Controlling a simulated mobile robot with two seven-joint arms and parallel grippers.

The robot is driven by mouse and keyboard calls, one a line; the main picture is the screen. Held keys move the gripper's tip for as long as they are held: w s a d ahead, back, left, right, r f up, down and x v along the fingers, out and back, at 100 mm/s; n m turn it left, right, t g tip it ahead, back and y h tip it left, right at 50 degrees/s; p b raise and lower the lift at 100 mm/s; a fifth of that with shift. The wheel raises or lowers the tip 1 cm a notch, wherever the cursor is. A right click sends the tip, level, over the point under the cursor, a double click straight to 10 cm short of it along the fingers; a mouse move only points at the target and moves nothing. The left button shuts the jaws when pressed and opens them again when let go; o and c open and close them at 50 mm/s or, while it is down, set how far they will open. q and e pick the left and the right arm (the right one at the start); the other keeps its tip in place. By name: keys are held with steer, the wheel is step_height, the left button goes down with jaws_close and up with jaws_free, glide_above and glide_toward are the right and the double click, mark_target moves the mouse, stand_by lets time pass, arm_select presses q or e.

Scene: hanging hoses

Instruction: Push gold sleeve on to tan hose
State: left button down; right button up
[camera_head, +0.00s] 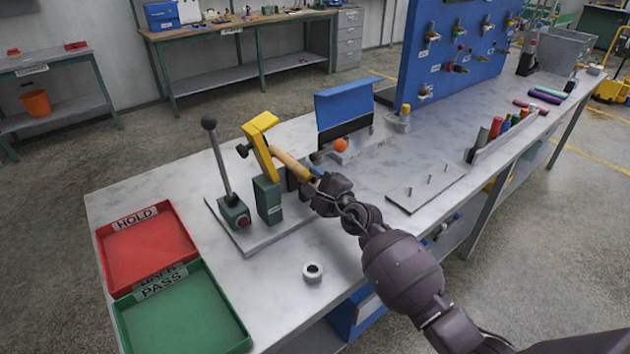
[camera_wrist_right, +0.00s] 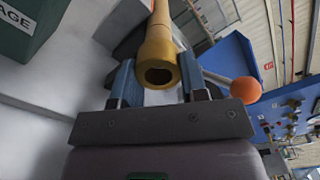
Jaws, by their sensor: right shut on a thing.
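The tan hose (camera_head: 286,163) sticks out from the yellow clamp arm (camera_head: 262,140) of the bench fixture and slopes down to the right. In the right wrist view the hose (camera_wrist_right: 160,18) comes from the top toward me. A wider gold sleeve (camera_wrist_right: 158,62), with its round open end facing the camera, is in line with the hose and seems to be around its end; how far on it sits I cannot tell. My right gripper (camera_head: 318,181) is shut on the sleeve, its two blue fingers (camera_wrist_right: 157,82) on either side. My left gripper is not in view.
The fixture's lever (camera_head: 221,165) stands left of the clamp. A blue plate stand (camera_head: 343,106) and an orange ball (camera_head: 340,145) are just behind my right gripper.

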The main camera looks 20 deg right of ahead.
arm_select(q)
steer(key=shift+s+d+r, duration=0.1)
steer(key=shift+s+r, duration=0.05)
arm_select(e)
steer(key=shift+w+a+r, duration=0.2)
steer(key=shift+w+r, duration=0.1)
steer(key=shift+r, duration=0.2)
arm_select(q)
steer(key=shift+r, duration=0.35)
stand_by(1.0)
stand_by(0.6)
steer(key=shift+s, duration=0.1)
arm_select(e)
steer(key=shift+w, duration=0.15)
stand_by(0.4)
arm_select(q)
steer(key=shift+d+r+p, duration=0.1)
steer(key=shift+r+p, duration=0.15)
steer(key=shift+p, duration=0.1)
arm_select(e)
steer(key=shift+r, duration=0.1)
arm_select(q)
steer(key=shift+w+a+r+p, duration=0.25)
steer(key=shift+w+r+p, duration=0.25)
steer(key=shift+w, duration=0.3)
arm_select(e)
steer(key=shift+s+f, duration=0.45)
